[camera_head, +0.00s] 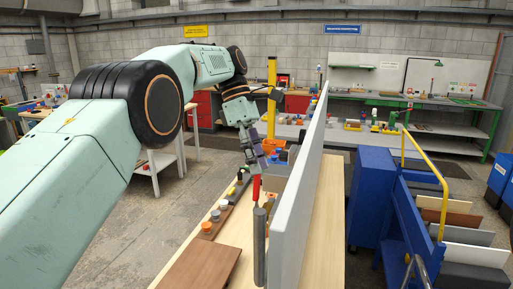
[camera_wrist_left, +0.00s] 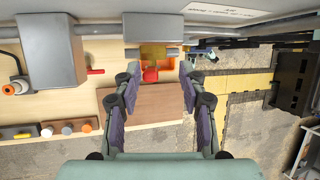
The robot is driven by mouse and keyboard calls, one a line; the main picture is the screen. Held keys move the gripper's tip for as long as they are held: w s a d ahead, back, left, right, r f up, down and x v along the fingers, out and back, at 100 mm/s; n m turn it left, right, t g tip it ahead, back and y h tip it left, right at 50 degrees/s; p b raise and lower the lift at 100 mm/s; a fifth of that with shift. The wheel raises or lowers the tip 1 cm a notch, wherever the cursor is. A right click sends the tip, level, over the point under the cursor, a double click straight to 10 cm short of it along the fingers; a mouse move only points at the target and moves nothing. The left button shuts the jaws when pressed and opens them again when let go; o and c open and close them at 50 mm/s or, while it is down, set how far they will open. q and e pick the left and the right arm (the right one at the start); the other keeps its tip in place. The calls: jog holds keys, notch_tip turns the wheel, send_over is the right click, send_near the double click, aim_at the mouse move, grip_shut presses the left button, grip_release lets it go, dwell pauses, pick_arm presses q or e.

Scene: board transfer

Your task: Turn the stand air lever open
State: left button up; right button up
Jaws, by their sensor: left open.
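My left gripper (camera_head: 256,158) hangs over the wooden bench in the head view, arm coming in from the left. In the left wrist view the gripper (camera_wrist_left: 155,75) has its two purple fingers wide apart, with nothing held. A small red part (camera_wrist_left: 150,75) on a brass-coloured block (camera_wrist_left: 153,56) shows between the fingertips, apart from both; it looks like the air lever, but I cannot tell its setting. My right gripper is not in view.
A tall grey board (camera_head: 300,185) stands upright along the bench, close to the gripper. A brown board (camera_head: 203,265) lies at the near end. A strip with several coloured knobs (camera_head: 207,227) runs along the left edge. A blue cart (camera_head: 372,200) stands to the right.

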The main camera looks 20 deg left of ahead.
pick_arm(q)
jog(key=shift+r, duration=1.9)
jog(key=shift+s+r, duration=0.1)
jog(key=shift+s, duration=0.05)
